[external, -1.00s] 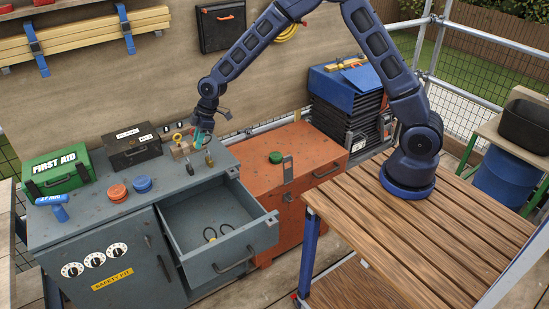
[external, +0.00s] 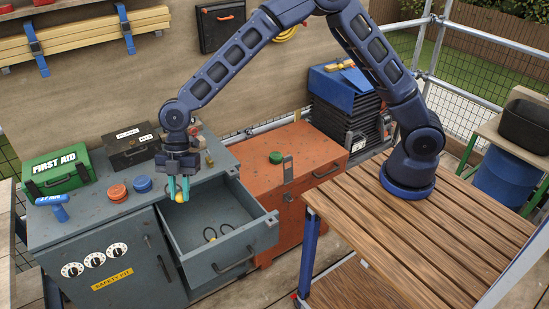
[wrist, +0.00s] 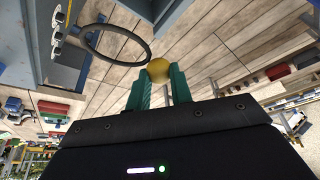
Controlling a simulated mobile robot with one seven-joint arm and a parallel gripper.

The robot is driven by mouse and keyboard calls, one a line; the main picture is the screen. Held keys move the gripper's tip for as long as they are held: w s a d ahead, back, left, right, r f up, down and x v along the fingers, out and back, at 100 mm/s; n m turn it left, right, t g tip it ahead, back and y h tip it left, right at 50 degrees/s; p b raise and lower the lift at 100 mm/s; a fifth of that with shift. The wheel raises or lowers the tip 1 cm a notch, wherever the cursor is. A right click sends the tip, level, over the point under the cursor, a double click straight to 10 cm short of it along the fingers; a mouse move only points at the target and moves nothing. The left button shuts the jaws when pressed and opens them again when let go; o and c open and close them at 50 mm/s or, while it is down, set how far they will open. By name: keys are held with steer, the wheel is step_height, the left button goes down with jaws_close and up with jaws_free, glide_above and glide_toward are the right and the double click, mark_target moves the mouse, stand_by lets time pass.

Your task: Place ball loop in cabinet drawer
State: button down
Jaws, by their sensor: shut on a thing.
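My gripper (external: 178,188) has teal fingers, shut on a ball loop. Its yellow ball (external: 180,197) shows at the fingertips, and the wrist view shows it between the fingers (wrist: 159,82). A dark ring (wrist: 117,42) extends left from the ball in the wrist view; the loop is hard to make out in the external view. The grey cabinet's drawer (external: 215,262) is pulled open, and the gripper appears by its rear left edge.
On the grey cabinet top (external: 95,228) stand a green first aid box (external: 55,170), a dark case (external: 131,146), orange (external: 117,192) and blue (external: 142,184) buttons, and a blue tool (external: 53,205). An orange chest (external: 300,165) stands right of the drawer.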

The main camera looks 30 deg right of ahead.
step_height(320, 180, down, 31)
steer(key=shift+w+f, duration=0.1)
stand_by(0.7)
steer(key=c, duration=1.3)
jaws_free()
steer(key=shift+o, duration=0.2)
steer(key=v, duration=1.2)
